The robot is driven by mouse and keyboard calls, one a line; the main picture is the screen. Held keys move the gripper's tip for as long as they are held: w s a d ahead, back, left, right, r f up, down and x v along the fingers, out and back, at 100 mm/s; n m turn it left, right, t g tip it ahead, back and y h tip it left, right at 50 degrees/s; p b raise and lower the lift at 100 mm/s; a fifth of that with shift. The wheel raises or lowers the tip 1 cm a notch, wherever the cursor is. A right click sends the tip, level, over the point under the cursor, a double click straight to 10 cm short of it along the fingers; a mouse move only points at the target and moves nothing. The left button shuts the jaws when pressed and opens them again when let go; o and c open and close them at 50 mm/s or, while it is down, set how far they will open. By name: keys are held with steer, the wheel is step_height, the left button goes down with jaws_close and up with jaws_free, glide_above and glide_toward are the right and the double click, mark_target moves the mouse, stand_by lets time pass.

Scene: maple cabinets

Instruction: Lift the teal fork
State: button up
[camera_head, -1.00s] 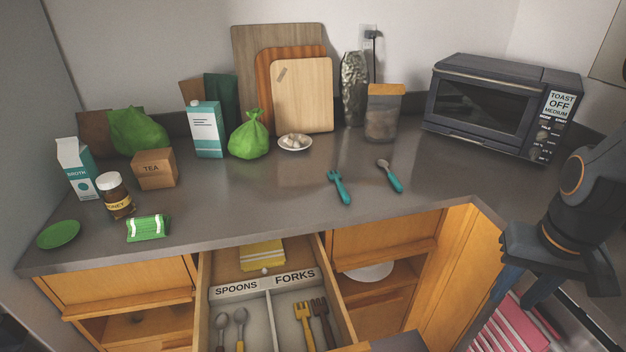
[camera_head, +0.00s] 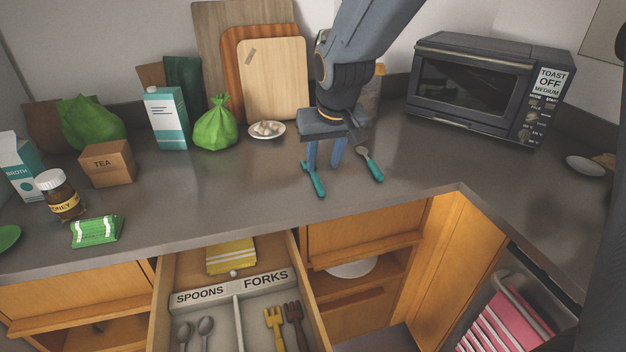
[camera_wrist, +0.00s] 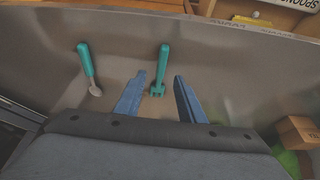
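The teal fork (camera_head: 318,184) lies on the grey counter with its handle toward the front edge. In the wrist view the fork (camera_wrist: 162,68) lies ahead of and between my two blue fingers, its tined end nearest them. My gripper (camera_head: 324,163) is open and empty, pointing down over the fork's tined end. The fingers partly cover the tines in the head view. I cannot tell whether a finger touches the fork. A teal-handled spoon (camera_head: 371,166) lies just to the right, also seen in the wrist view (camera_wrist: 88,66).
An open drawer (camera_head: 236,312) labelled SPOONS and FORKS stands below the counter. A toaster oven (camera_head: 482,88) is at the right back. A small plate of pale cubes (camera_head: 267,130) and a green bag (camera_head: 216,124) are left of my gripper.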

mark_target(318, 180)
steer(key=shift+w+a+f, duration=0.25)
steer(key=shift+a, duration=0.05)
steer(key=shift+p+x, duration=1.05)
steer(key=shift+x, duration=2.4)
steer(key=shift+d+f, duration=0.1)
jaws_close()
